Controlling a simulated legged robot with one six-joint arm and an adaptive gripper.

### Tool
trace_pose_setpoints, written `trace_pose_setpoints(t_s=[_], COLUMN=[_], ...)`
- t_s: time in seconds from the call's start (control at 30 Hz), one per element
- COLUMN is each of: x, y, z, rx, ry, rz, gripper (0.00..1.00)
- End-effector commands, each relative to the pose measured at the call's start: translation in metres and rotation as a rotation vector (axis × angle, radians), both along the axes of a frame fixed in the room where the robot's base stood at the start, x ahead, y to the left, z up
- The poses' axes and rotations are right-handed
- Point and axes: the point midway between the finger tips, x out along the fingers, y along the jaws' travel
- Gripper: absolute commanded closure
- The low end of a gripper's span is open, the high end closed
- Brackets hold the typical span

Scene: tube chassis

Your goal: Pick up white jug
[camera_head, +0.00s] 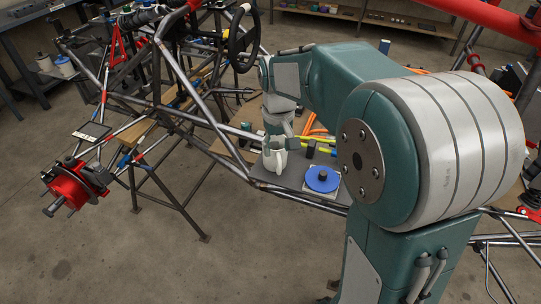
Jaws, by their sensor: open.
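The white jug (275,159) stands upright on a dark panel (262,179) within the tube chassis, with its handle towards the viewer. My gripper (279,141) points down from my wrist, directly over the jug's top. It is open. A dark finger shows to the right of the jug's rim; the other finger is hard to make out. I cannot tell whether the fingers touch the jug.
A blue disc with a dark knob (322,180) sits on the panel right of the jug. Yellow-handled tools (316,144) lie behind it. Chassis tubes (211,122) run close by on the left. A red hub (77,184) is far left; the front floor is clear.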

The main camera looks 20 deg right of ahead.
Motion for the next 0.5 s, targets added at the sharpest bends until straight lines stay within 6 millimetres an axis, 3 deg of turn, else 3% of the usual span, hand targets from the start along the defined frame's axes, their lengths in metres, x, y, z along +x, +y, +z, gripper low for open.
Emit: trace_pose_setpoints(t_s=[0.13, 0.5], x=[-0.001, 0.001], y=[-0.003, 0.004], z=[-0.027, -0.068], rx=[0.002, -0.004], ry=[0.005, 0.005], rz=[-0.002, -0.001], gripper=[0.42, 0.42])
